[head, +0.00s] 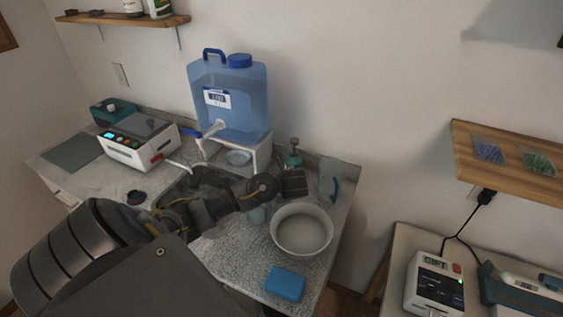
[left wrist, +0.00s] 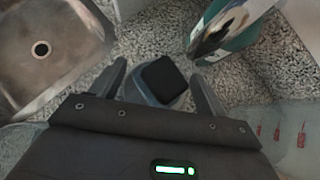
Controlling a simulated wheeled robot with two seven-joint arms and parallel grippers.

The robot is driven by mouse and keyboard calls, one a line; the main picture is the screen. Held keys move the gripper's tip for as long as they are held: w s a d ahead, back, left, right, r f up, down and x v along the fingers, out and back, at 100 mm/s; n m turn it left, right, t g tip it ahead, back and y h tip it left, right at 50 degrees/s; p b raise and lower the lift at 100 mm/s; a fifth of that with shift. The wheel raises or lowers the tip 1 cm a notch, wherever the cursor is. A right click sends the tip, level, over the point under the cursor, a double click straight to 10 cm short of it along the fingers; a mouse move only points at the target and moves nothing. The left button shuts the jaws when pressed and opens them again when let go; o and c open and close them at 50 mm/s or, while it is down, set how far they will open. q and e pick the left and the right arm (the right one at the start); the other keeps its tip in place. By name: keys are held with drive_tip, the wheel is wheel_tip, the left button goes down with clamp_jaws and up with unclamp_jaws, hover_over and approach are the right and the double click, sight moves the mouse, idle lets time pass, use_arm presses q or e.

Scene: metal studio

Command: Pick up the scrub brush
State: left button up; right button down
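A small object with a black top and grey-blue base, which I take to be the scrub brush (left wrist: 162,82), stands on the speckled counter in the left wrist view. My left gripper (left wrist: 160,85) is open, with one finger on each side of it and small gaps visible. I cannot tell how far below the fingertips it lies. In the head view my left gripper (head: 293,184) is over the counter between the sink and the back-right corner. The brush is not clearly visible there. My right gripper is not in view.
The sink (left wrist: 48,45) lies left of the brush, and a teal-and-white item (left wrist: 235,28) stands close beyond it. A clear container (left wrist: 290,138) with red marks is at lower right. A white bowl (head: 302,230) and blue block (head: 285,283) sit on the front counter.

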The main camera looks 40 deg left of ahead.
use_arm(q)
drive_tip(key=c, duration=1)
drive_tip(key=shift+r, duration=0.1)
drive_tip(key=shift+r, duration=0.6)
wheel_tip(320, 180, up, 2)
drive_tip(key=shift+s+a+r, duration=0.1)
drive_tip(key=shift+a, duration=0.05)
drive_tip(key=s+a, duration=1.2)
drive_tip(key=shift+s+a+p, duration=0.2)
drive_tip(key=shift+a+p, duration=0.1)
drive_tip(key=shift+p, duration=0.1)
